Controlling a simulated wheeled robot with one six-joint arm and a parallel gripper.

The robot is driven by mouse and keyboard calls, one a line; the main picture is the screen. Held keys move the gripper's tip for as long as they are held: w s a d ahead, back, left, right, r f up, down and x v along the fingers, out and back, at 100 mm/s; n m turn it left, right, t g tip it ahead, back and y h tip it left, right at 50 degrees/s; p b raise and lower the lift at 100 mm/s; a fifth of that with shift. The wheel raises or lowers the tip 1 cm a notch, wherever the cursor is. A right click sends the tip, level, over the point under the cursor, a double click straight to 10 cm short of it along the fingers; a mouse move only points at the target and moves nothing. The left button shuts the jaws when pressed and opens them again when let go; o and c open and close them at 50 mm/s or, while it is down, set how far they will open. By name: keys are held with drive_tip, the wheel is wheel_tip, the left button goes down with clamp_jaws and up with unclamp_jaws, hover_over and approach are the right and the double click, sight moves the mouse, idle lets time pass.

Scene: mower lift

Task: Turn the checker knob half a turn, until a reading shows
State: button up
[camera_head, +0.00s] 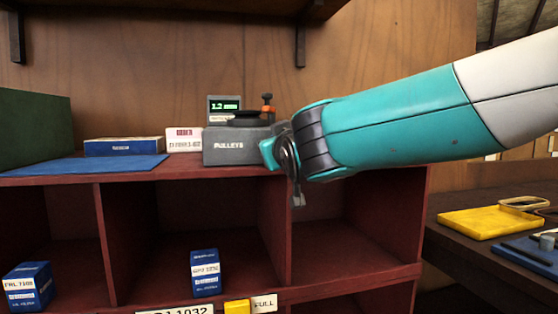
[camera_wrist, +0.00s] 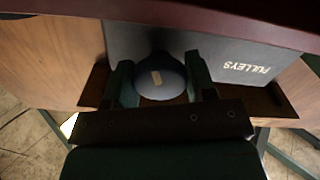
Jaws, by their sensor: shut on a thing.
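The checker is a grey box (camera_head: 236,147) lettered PULLEYS, standing on the red shelf unit's top. Its small display (camera_head: 224,105) is lit with green characters that look like "1.2 mm". A black disc (camera_head: 247,121) and an orange-and-black part (camera_head: 267,104) sit on top of the box. In the wrist view the box front (camera_wrist: 230,50) appears behind a round blue-grey knob (camera_wrist: 172,88) with a short tan mark, slightly tilted. My gripper (camera_wrist: 160,80) is shut on this knob, one finger on each side. In the head view my wrist hides the knob.
A white-and-red carton (camera_head: 184,140), a blue carton (camera_head: 124,147) and a blue mat (camera_head: 95,167) lie left of the checker. The red shelf unit (camera_head: 277,230) has open compartments with small blue boxes. A yellow tray (camera_head: 487,222) is on the right bench.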

drive_tip(key=shift+f+m+b, duration=0.15)
drive_tip(key=shift+m+b, duration=1.05)
drive_tip(key=shift+m, duration=0.4)
drive_tip(key=o, duration=0.9)
drive_tip(key=b+v, duration=0.2)
drive_tip(key=v, duration=1.5)
drive_tip(key=shift+s+d, duration=0.1)
drive_tip(key=shift+s, duration=0.15)
